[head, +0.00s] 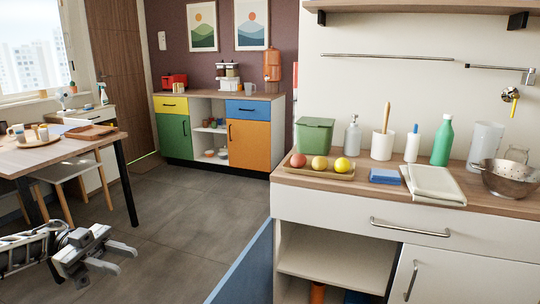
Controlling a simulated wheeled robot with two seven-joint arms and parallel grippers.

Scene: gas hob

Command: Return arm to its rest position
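My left gripper (127,260) is low at the left of the head view, over the grey tiled floor (185,205). Its two pale fingers point to the right and stand apart, with nothing between them. It touches no furniture that I can see. Part of my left arm shows at the lower left edge. My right arm and gripper are out of view.
A wooden dining table (95,142) with a stool (72,172) stands behind my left gripper. A white counter (430,236) is at the right, bearing a fruit tray (320,175) and a colander (505,178). A colourful cabinet (249,143) is at the back. Floor between is clear.

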